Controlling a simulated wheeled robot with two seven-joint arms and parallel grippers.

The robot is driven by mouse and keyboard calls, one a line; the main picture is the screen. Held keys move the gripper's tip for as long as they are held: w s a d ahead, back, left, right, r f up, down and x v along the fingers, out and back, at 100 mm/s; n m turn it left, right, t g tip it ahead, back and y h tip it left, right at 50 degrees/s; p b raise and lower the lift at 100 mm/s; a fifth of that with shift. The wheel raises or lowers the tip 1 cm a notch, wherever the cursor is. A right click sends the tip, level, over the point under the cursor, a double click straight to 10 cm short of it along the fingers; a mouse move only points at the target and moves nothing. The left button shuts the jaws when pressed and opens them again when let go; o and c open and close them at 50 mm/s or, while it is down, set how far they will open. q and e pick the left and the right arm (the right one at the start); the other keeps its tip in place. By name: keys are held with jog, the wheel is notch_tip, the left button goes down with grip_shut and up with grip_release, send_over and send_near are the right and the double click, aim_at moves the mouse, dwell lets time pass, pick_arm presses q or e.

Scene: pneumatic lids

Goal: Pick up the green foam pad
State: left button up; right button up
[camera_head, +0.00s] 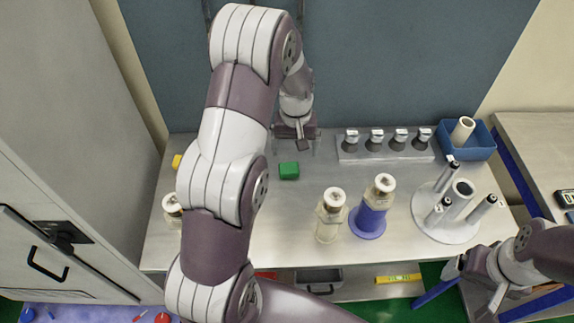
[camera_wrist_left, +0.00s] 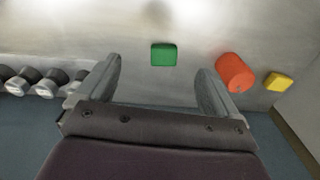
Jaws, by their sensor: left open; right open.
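The green foam pad (camera_head: 289,170) is a small block lying on the grey workbench, near its back middle. It also shows in the left wrist view (camera_wrist_left: 164,54), just beyond the fingertips and within the width between them. My left gripper (camera_head: 297,150) is open and empty, behind the pad in the head view. Its two fingers are spread wide in the left wrist view (camera_wrist_left: 158,70). The pad is apart from both fingers. My right gripper (camera_head: 474,284) is open at the lower right, beside the bench and far from the pad.
An orange-red cylinder (camera_wrist_left: 235,72) and a yellow block (camera_wrist_left: 279,81) lie beside the pad. A rack (camera_head: 385,151) of several metal-topped pieces, a blue bin (camera_head: 480,150), a round post stand (camera_head: 445,225) and bottles (camera_head: 331,214) occupy the bench (camera_head: 280,225).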

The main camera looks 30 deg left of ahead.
pick_arm(q)
jog(key=n, duration=0.2)
send_over(289, 167)
notch_tip(289, 167, down, 4)
jog(key=r, duration=0.1)
notch_tip(289, 167, down, 7)
jog(key=p, duration=0.2)
jog(key=shift+a+p, duration=0.1)
jog(key=shift+p, duration=0.25)
jog(key=shift+f+p, duration=0.35)
notch_tip(289, 167, down, 4)
jog(key=shift+f+p, duration=0.15)
jog(key=shift+p, duration=0.95)
jog(key=shift+f, duration=0.35)
jog(key=c, duration=1.1)
pick_arm(e)
jog(key=r, duration=0.5)
jog(key=shift+w+a+r, duration=0.1)
jog(key=shift+w+r, duration=0.15)
jog(key=shift+r, duration=0.15)
